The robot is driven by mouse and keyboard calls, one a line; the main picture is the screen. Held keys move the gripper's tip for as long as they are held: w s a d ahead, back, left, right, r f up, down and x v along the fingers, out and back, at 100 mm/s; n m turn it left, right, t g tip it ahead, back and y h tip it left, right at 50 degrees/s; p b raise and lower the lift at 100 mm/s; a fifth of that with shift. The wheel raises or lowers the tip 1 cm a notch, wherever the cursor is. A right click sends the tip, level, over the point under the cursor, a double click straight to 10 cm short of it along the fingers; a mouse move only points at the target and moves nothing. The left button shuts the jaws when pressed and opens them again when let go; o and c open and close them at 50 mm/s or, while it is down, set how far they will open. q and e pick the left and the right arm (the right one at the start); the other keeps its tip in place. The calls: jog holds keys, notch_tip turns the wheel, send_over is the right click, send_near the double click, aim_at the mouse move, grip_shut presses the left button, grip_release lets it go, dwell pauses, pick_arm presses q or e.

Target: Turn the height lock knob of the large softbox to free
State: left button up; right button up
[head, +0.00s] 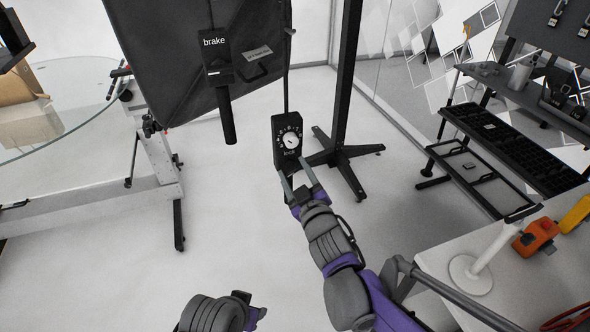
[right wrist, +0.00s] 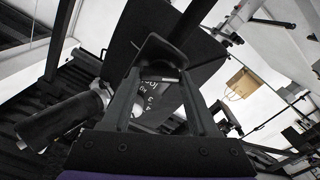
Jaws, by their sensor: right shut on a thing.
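The large softbox (head: 175,50) hangs dark at the upper middle of the head view. A black box with a round white dial, the word "lock" and several marks (head: 288,140) is below its right corner; this is the height lock. My right gripper (head: 293,169) reaches it from below, its fingers at the lower edge of the box. They are shut on the knob, which the fingers mostly hide. In the right wrist view the marked dial face (right wrist: 155,98) shows between the two fingers (right wrist: 162,78).
A "brake" panel (head: 215,50) with a black lever (head: 227,115) is left of the lock. A black stand (head: 345,150) is close behind it. A glass-topped turntable (head: 85,100) is at left; a white table (head: 440,265) is at lower right. The floor between is clear.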

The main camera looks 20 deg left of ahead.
jog(key=n+p, duration=0.1)
jog(key=n, duration=0.5)
jog(key=shift+a+n+p, duration=0.1)
jog(key=shift+n+p, duration=0.2)
jog(key=shift+p, duration=0.1)
pick_arm(q)
jog(key=r, duration=0.1)
jog(key=w+r+p, duration=0.1)
jog(key=r, duration=0.2)
jog(key=shift+w+r, duration=0.25)
pick_arm(e)
jog(key=n, duration=0.5)
jog(key=shift+f, duration=0.15)
pick_arm(q)
jog(key=shift+p, duration=0.3)
pick_arm(e)
jog(key=shift+n, duration=0.4)
jog(key=o, duration=1.4)
jog(key=shift+s, duration=0.15)
pick_arm(q)
jog(key=shift+s+f+b, duration=0.3)
jog(key=shift+f+b, duration=0.3)
jog(key=shift+f, duration=0.1)
pick_arm(e)
jog(key=v, duration=1)
jog(key=shift+s+d, duration=0.3)
